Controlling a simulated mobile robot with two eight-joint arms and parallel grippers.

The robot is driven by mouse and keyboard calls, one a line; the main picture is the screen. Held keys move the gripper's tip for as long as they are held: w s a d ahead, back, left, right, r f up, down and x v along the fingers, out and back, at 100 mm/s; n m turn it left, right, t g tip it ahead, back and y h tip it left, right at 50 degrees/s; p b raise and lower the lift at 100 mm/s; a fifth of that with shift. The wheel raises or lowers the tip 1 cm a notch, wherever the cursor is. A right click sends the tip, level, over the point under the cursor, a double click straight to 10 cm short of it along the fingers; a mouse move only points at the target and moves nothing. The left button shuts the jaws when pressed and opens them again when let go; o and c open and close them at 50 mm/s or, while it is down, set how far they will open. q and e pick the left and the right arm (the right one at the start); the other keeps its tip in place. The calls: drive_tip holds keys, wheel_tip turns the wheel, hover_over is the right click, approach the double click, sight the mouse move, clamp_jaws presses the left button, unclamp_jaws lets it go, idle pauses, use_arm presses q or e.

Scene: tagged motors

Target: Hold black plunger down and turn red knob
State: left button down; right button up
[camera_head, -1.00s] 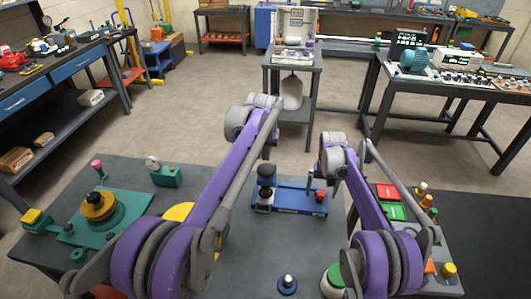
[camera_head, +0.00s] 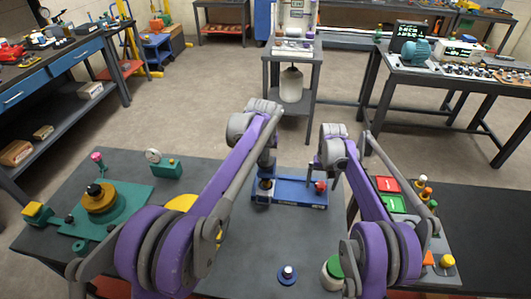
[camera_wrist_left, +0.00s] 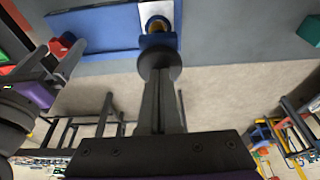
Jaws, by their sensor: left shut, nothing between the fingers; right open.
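The blue fixture base (camera_head: 300,192) lies on the dark table and carries the black plunger and the red knob. The red knob (camera_head: 320,186) is at its right end. My left gripper (camera_head: 266,168) points down at the left end of the base, with its fingers together. In the left wrist view the black plunger's round cap (camera_wrist_left: 160,58) is at the fingertips; I cannot tell whether they press it. My right gripper (camera_head: 316,172) is open, close above the red knob, with nothing held.
Left of the fixture stand a teal base (camera_head: 130,205) with a yellow wheel and a small teal gauge box (camera_head: 165,166). A panel with red and green buttons (camera_head: 388,185) is at the right.

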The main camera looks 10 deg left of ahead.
use_arm(q)
drive_tip(key=shift+f, duration=1.3)
use_arm(e)
drive_tip(key=c, duration=1.4)
drive_tip(key=shift+o, duration=0.2)
drive_tip(key=m, duration=0.7)
drive_tip(key=shift+m, duration=0.4)
drive_tip(key=m, duration=0.7)
drive_tip(key=o, duration=1.4)
drive_tip(key=shift+c, duration=0.2)
